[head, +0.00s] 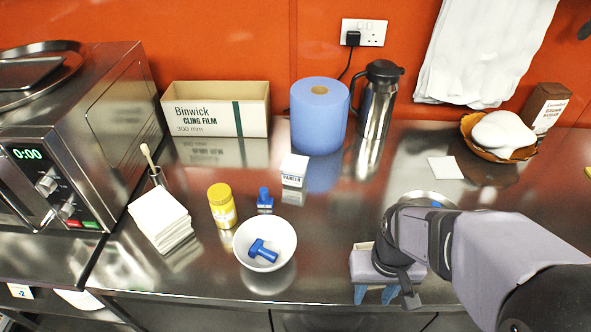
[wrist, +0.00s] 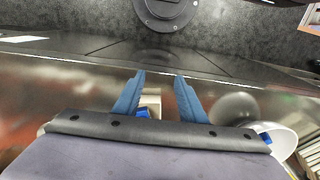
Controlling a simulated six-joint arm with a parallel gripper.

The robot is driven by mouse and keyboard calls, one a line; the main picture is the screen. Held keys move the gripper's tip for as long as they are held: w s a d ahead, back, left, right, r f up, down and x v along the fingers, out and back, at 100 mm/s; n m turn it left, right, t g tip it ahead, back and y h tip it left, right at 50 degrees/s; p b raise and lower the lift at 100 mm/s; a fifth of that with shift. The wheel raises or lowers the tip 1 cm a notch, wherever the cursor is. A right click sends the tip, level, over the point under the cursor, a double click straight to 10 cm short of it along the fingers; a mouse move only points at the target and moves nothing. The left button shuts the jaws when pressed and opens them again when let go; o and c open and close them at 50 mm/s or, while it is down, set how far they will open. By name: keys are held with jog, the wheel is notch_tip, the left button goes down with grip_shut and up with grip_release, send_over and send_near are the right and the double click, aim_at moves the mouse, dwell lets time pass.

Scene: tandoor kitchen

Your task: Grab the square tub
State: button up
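My gripper (head: 375,294) is at the counter's front edge, right of the white bowl. Its two blue fingers are apart, and they also show apart in the wrist view (wrist: 158,97). A pale, straight-edged thing with a bit of blue, perhaps the square tub (wrist: 151,100), shows between and behind the fingers in the wrist view. My gripper hides most of it, so its shape and any contact cannot be told. In the head view a small white box marked PANEER (head: 294,171) stands upright mid-counter, apart from my gripper and to its upper left.
The white bowl (head: 283,230) holds a blue tool (head: 262,250). A yellow jar (head: 221,206), a small blue object (head: 265,198) and white napkins (head: 160,219) stand left. A blue roll (head: 319,116), flask (head: 377,99) and cling film box (head: 220,109) line the back. Counter between is bare.

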jog(key=o, duration=0.9)
jog(key=shift+r, duration=0.1)
